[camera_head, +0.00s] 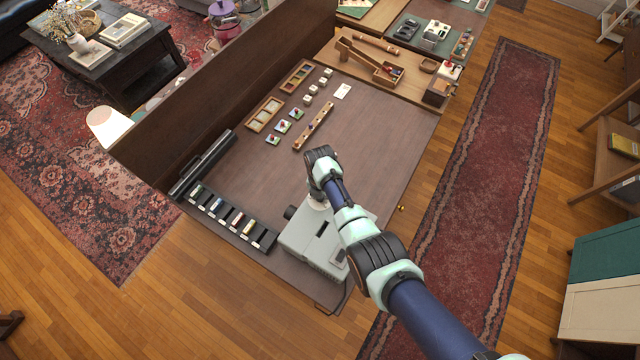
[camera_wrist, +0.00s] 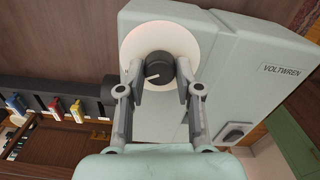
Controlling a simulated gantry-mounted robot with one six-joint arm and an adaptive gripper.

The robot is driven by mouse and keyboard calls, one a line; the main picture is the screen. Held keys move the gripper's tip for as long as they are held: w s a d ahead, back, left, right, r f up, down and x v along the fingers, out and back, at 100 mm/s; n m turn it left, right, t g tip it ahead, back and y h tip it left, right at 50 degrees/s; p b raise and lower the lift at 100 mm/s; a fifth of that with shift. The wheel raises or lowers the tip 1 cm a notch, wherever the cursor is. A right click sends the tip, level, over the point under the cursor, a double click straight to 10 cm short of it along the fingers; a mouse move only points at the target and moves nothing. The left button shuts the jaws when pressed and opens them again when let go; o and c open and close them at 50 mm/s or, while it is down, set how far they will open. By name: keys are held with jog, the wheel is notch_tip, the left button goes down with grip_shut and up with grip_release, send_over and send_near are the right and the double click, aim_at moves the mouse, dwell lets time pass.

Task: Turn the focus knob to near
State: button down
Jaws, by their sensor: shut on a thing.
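The pale grey-green device marked VOLTWREN (camera_head: 307,238) stands at the front of the brown table, and its casing fills the right of the wrist view (camera_wrist: 255,85). In the wrist view, its black round knob (camera_wrist: 158,68) sits before a cream disc (camera_wrist: 130,45). A white pointer line on the knob points left and slightly down. No near or far mark is readable. In the head view my arm comes in from the lower right, and hides the knob.
A black rack of coloured cartridges (camera_head: 232,218) lies left of the device; it shows at left in the wrist view (camera_wrist: 60,107). A dark wooden panel (camera_head: 235,85) runs along the table's left edge. Small trays and cards lie farther back. The table (camera_head: 385,150) is clear right of the wrist.

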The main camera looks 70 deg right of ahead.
dwell(0.3)
jog(key=c, duration=0.8)
grip_release()
jog(key=shift+o, duration=0.2)
notch_tip(320, 180, up, 12)
